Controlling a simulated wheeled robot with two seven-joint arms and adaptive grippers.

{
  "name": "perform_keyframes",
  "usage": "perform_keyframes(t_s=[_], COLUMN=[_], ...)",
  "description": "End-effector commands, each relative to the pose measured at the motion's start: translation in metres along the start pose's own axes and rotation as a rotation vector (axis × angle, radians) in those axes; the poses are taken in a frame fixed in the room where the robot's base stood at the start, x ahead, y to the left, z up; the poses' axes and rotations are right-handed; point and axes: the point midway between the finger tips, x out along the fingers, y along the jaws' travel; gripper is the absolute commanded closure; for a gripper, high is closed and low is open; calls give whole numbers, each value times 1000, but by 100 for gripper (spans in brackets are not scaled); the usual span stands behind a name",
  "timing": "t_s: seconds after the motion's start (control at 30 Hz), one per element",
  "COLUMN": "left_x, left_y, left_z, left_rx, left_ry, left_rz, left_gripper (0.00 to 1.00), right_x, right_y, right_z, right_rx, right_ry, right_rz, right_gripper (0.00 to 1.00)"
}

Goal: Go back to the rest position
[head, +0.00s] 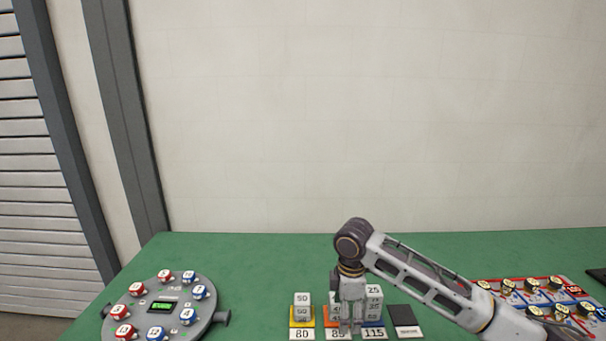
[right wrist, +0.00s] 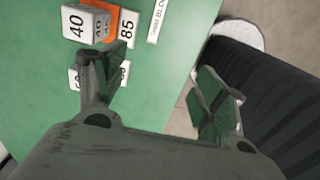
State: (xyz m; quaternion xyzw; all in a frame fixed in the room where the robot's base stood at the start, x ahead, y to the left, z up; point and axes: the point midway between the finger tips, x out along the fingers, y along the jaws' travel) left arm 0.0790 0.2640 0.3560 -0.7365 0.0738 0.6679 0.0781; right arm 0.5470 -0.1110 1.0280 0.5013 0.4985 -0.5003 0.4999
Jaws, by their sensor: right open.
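My right gripper (head: 352,318) points down in front of the number blocks in the head view. In the right wrist view its two fingers (right wrist: 160,88) stand wide apart with nothing between them. A stack of white blocks marked 50 (head: 302,307) stands at the yellow pad labelled 80 (head: 302,334). White blocks topped by a 25 (head: 374,292) stand at the pad labelled 115 (head: 374,334). The orange pad labelled 85 is partly hidden by my gripper. A block marked 40 (right wrist: 85,22) shows by the orange pad (right wrist: 113,22) in the wrist view. My left gripper is out of view.
A round grey plate (head: 180,300) with red and blue numbered pieces and a green display is at left on the green table (head: 260,265). A dark pad (head: 403,315) lies right of the stacks. A panel with several pieces (head: 540,290) is at right. Behind is a wall.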

Motion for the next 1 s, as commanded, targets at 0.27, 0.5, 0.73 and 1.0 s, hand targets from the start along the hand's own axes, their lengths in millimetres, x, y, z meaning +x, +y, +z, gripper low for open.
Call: perform_keyframes(t_s=[0.27, 0.5, 0.73, 1.0], left_x=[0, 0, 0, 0], left_y=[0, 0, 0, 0], left_z=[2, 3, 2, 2], left_rx=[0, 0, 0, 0], left_ry=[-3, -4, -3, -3], left_rz=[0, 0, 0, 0], left_gripper=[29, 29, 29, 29], right_x=[2, 6, 14, 28], right_y=[-1, -5, -12, -25], right_z=[-2, -7, -15, -31], right_rx=[1, 7, 14, 39], right_ry=[3, 15, 34, 77], right_rz=[0, 5, 10, 23], right_gripper=[29, 29, 29, 29])
